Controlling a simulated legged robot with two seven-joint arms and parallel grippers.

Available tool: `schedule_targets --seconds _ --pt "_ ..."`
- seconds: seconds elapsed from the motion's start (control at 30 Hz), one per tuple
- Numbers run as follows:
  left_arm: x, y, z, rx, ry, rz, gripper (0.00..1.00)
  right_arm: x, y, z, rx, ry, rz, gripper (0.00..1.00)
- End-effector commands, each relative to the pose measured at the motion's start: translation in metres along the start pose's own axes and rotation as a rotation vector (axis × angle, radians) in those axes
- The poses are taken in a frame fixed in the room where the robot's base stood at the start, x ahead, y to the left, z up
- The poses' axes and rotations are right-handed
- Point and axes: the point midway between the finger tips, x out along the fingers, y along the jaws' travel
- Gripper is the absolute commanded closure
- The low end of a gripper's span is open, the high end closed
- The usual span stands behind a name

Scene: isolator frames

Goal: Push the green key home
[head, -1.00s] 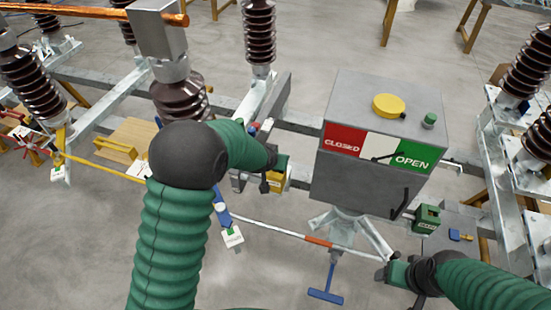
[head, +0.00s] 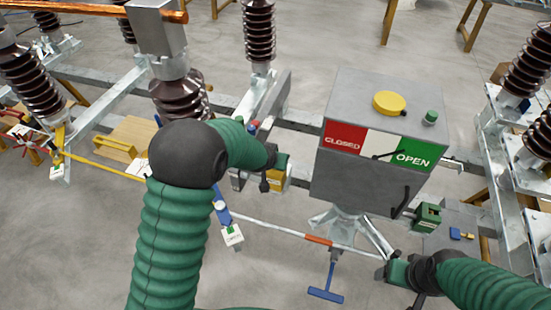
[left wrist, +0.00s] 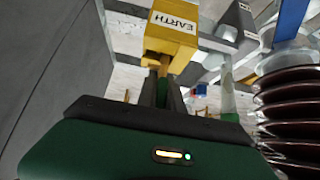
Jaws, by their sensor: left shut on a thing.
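A yellow lock box (left wrist: 172,38) marked EARTH fills the top middle of the left wrist view. It also shows in the head view (head: 276,182), at the left of the grey cabinet. My left gripper (left wrist: 165,92) points at the box and is shut on the green key (left wrist: 162,88), of which only a sliver shows between the fingers. The key lies right against the box's near side; how deep it sits is hidden. In the head view my left gripper (head: 273,164) is at the box. My right gripper (head: 386,270) is at the lower right, by the end of a pale rod; its jaws are unclear.
The grey cabinet (head: 365,181), with CLOSED and OPEN panels, stands right of my left gripper. A green box (head: 428,216) is at its lower right. The pale rod with an orange band (head: 318,240) crosses low in front. Brown insulators (head: 181,95) stand behind my left arm.

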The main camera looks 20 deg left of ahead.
Motion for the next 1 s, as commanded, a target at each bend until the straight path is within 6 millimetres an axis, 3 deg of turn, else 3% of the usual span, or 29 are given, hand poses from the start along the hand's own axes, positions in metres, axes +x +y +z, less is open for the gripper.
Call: schedule_targets --seconds 0.4,1.0 --pt "-0.016 0.000 -0.014 0.000 0.001 0.000 1.00 -0.014 0.000 -0.003 0.000 0.000 0.000 0.27" --pt "-0.016 0.000 -0.013 0.000 0.001 0.000 1.00 -0.012 0.000 -0.003 0.000 0.000 0.000 0.27"
